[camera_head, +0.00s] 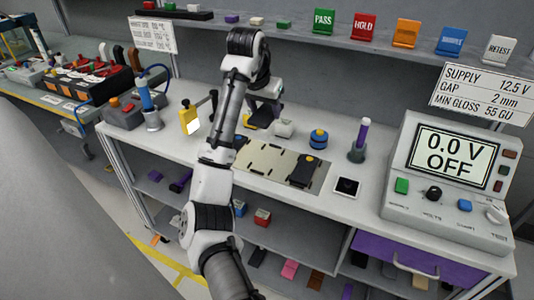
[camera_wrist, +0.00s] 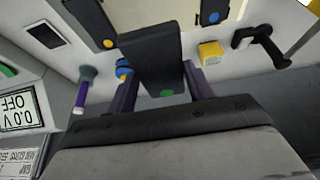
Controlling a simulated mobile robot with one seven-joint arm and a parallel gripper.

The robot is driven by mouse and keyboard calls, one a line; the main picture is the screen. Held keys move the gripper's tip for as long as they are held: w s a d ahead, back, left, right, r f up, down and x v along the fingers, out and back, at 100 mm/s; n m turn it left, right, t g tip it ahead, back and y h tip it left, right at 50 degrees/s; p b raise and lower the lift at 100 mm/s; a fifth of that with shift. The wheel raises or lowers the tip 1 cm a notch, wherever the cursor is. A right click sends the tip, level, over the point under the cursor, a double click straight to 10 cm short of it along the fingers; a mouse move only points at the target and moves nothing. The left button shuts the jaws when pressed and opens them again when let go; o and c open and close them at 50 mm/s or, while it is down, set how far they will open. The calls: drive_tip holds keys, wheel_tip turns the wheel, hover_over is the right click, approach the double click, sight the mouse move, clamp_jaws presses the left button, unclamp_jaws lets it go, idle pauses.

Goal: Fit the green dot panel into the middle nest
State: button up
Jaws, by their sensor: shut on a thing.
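My gripper (camera_head: 265,103) is over the back of the bench, shut on a dark panel. The wrist view shows this panel (camera_wrist: 150,52) between the purple fingers, with a green dot (camera_wrist: 166,93) near its gripper-side end. The tan plate (camera_head: 262,161) lies on the bench in front of the gripper. A yellow dot panel (camera_head: 305,171) sits at its right end; it also shows in the wrist view (camera_wrist: 92,20). A blue dot panel (camera_wrist: 208,14) sits at the plate's other end. The middle nest between them is bare in the head view and partly hidden by the held panel in the wrist view.
A framed black square (camera_head: 346,187) and the power supply (camera_head: 447,180) are to the right. A yellow fixture (camera_head: 189,121) stands left.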

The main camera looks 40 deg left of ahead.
sight(267, 159)
wheel_tip(267, 159, down, 16)
drive_tip(key=shift+w+r+p, duration=0.1)
drive_tip(key=shift+p, duration=0.75)
drive_tip(key=o, duration=1)
